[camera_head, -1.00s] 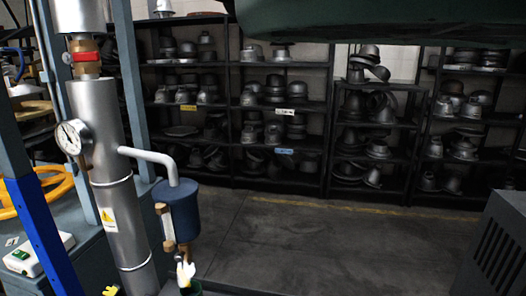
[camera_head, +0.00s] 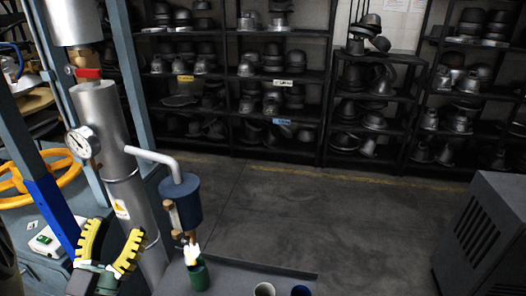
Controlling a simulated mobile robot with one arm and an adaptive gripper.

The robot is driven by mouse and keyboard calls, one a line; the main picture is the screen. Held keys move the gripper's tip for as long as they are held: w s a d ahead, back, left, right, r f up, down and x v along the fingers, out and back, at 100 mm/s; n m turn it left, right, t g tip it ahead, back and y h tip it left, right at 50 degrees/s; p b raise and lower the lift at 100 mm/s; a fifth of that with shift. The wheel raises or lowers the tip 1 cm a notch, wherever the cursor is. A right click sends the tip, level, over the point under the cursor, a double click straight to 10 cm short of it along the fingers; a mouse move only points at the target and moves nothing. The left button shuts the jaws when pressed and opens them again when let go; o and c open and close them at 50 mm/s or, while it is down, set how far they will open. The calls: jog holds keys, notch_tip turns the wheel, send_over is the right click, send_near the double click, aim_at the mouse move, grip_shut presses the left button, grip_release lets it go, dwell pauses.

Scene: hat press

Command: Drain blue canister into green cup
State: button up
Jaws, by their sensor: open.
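The blue canister (camera_head: 181,203) hangs on a silver pipe from a tall steel cylinder, left of centre. A sight tube with brass ends (camera_head: 173,215) is on its side. Below it is a small drain fitting with a white handle (camera_head: 190,253). The green cup (camera_head: 199,278) stands right under this fitting on a grey shelf; its inside is hidden. My gripper (camera_head: 118,231), with yellow-padded fingers, is open and empty at the lower left, pointing up in the picture. It is left of the canister and cup and apart from both.
A pressure gauge (camera_head: 81,143), yellow handwheel (camera_head: 35,178) and blue post crowd the left. Open floor lies behind.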

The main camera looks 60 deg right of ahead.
jog(key=shift+s+a+r+h+p, duration=0.15)
jog(key=shift+r+p, duration=0.15)
jog(key=shift+r, duration=0.4)
jog(key=shift+w+a+r+h+p, duration=0.15)
jog(key=shift+r+p, duration=0.1)
jog(key=shift+r, duration=0.45)
jog(key=shift+s+d, duration=0.1)
